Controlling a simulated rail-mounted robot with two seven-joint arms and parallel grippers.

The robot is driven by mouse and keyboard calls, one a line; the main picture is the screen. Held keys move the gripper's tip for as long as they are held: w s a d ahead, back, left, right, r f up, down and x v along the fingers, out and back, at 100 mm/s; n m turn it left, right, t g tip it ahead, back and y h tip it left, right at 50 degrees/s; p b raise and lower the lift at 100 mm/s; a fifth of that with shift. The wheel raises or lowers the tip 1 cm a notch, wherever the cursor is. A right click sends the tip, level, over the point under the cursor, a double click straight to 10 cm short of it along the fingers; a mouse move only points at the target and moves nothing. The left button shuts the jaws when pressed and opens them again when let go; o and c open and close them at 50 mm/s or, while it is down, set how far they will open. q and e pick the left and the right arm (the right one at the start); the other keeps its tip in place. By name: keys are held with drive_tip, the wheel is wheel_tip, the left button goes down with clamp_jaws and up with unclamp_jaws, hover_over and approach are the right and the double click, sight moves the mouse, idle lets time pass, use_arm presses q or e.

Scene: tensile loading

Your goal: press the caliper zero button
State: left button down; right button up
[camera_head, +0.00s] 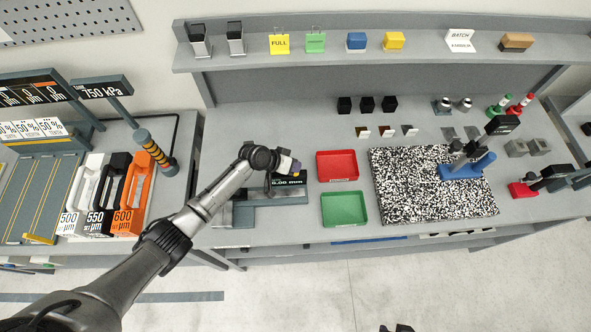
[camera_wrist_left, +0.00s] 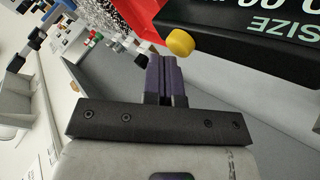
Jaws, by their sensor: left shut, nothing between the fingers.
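The caliper display (camera_head: 291,184) is a dark box with a "0.00 mm" readout, on a grey stand (camera_head: 262,198) on the bench. In the left wrist view the display (camera_wrist_left: 262,38) fills the upper right, with "SIZE" lettering upside down. A round yellow button (camera_wrist_left: 180,42) sticks out from its near corner. My left gripper (camera_head: 293,166) is at the display's upper edge and partly covers it. Its purple fingers (camera_wrist_left: 162,62) are shut and empty, with tips just beside the button. I cannot tell whether they touch it.
A red tray (camera_head: 337,153) and a green tray (camera_head: 344,194) lie right of the display. A speckled plate (camera_head: 400,185) with a blue fixture (camera_head: 465,170) lies further right. Handled blocks (camera_head: 128,205) stand left. A shelf (camera_head: 375,60) runs behind.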

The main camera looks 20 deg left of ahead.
use_arm(q)
drive_tip(key=shift+r+p, duration=0.35)
drive_tip(key=shift+r, duration=0.25)
drive_tip(key=shift+r+p, duration=2.2)
drive_tip(key=shift+r, duration=0.35)
